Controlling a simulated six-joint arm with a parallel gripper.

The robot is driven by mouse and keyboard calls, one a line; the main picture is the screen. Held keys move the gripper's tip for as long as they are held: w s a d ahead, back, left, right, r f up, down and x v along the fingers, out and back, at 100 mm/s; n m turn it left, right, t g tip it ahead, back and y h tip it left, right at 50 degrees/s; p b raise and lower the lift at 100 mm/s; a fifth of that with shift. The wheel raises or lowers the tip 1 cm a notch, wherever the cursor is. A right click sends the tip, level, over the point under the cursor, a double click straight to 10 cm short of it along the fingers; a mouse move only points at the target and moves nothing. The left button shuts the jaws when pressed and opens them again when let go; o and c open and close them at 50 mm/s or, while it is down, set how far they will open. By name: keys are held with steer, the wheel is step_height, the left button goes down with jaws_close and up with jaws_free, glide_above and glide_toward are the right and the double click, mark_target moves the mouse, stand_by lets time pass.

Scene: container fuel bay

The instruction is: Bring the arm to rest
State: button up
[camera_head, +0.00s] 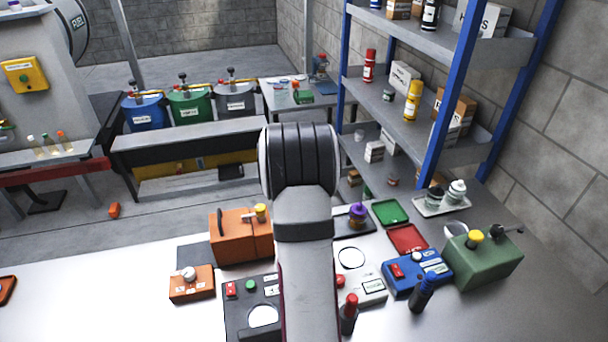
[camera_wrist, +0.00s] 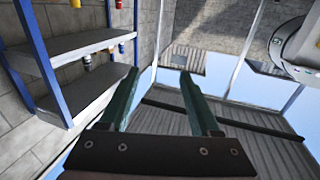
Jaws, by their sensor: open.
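My gripper (camera_wrist: 160,104) shows in the wrist view with its two dark green fingers apart and nothing between them. Past the fingers are shelving, a grey block wall and a ribbed wall or ceiling surface. In the head view my arm stands upright over the middle of the bench, and the gripper itself is not visible there. The arm hides part of the bench and part of the things behind it.
The white bench (camera_head: 95,290) holds an orange box (camera_head: 235,240), a blue device (camera_head: 415,272), a green canister (camera_head: 488,262) and a red tray (camera_head: 407,239). Blue-post shelving (camera_head: 450,95) stands at right. Lidded drums (camera_head: 190,108) stand behind. The bench's left part is mostly clear.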

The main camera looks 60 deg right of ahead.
steer(key=shift+s+d+r, duration=0.1)
steer(key=shift+s+r, duration=0.3)
steer(key=shift+s, duration=0.25)
steer(key=shift+w, duration=0.1)
steer(key=w+a+f+n+y, duration=0.1)
steer(key=w+a+y, duration=0.25)
steer(key=a, duration=0.55)
steer(key=w+a+f+n+g+y, duration=0.1)
steer(key=w+a+y, duration=0.1)
steer(key=a+y, duration=0.5)
steer(key=w+a+n+y, duration=0.1)
steer(key=w+a+y, duration=0.1)
steer(key=a, duration=0.9)
steer(key=s+a+r+n+g+y, duration=0.1)
steer(key=s+a+n+g+y, duration=0.2)
steer(key=s+a, duration=1.5)
steer(key=s+g+y, duration=0.2)
steer(key=g, duration=0.3)
steer(key=shift+s+a+r+n, duration=0.15)
steer(key=shift+s+a+n, duration=0.15)
steer(key=shift+a+n, duration=0.1)
